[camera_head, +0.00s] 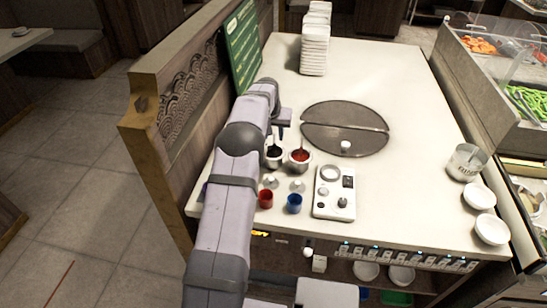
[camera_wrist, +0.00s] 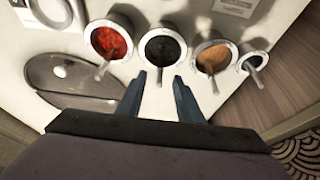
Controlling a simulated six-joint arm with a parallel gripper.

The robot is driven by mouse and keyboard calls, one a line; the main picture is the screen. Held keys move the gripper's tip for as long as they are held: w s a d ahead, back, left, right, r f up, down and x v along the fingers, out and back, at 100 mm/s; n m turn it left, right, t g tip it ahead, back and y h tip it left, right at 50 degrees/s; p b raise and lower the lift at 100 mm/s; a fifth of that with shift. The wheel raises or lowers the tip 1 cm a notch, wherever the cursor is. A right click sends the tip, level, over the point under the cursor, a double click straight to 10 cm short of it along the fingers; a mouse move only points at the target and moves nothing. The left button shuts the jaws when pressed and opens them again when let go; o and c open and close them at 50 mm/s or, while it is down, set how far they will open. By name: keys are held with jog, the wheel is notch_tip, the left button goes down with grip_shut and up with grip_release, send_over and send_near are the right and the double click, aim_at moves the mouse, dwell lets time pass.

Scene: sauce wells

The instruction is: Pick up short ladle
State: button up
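In the wrist view, several round sauce wells line the counter: red (camera_wrist: 110,42), dark (camera_wrist: 163,48), brown (camera_wrist: 214,58) and a smaller one (camera_wrist: 254,62) at the right. Each has a ladle handle sticking out; I cannot tell for sure which is the short ladle. The dark well's ladle handle (camera_wrist: 160,74) shows between the fingertips of my gripper (camera_wrist: 160,77), which is open and empty. I cannot tell how far above the handle the fingers are. In the head view, the dark well (camera_head: 274,152) and red well (camera_head: 299,156) show; my arm hides the others.
A split round dark lid (camera_head: 345,140) lies behind the wells. A wooden partition (camera_head: 165,190) edges the left. The counter's right middle is clear.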

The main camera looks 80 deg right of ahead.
aim_at(274, 139)
jog(key=shift+p+x, duration=1.55)
jog(key=shift+x, duration=1.05)
grip_shut()
